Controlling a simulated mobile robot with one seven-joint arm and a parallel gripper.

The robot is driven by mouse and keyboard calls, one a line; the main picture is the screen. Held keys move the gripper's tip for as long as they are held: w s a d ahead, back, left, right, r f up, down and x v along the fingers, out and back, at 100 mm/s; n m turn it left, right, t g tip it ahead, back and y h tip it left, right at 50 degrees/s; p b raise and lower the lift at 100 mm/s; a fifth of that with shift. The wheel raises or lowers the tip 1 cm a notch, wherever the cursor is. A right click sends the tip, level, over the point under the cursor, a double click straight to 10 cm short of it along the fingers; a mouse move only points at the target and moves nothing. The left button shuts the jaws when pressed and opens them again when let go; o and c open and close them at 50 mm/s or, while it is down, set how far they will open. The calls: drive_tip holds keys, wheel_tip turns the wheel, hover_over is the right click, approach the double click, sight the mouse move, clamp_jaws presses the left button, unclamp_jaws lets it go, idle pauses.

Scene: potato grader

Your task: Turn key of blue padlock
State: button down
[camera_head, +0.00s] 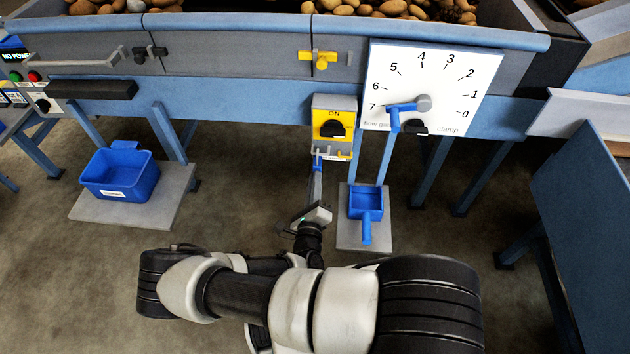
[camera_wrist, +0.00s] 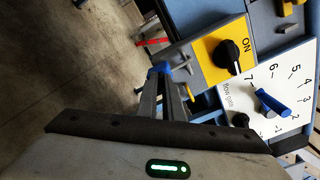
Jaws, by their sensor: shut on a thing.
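The blue padlock (camera_head: 317,160) is a small blue patch below the yellow switch box, mostly hidden by my gripper. My gripper (camera_head: 317,168) reaches up to it from below and is shut at the padlock's key. In the wrist view, blue shows at the fingertips (camera_wrist: 163,74), just beside the yellow switch plate. The key is hidden between the fingers, and its turn angle cannot be told. The yellow switch box (camera_head: 334,124) has a black knob marked ON, above and right of my gripper.
A white dial (camera_head: 432,88) with a blue lever stands right of the switch box. The floor between is clear.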

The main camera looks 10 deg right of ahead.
drive_tip(key=shift+f+n, duration=0.1)
drive_tip(key=shift+n, duration=3.6)
drive_tip(key=c, duration=1.9)
unclamp_jaws()
drive_tip(key=shift+s, duration=0.1)
drive_tip(key=p+v, duration=0.1)
drive_tip(key=v, duration=1.6)
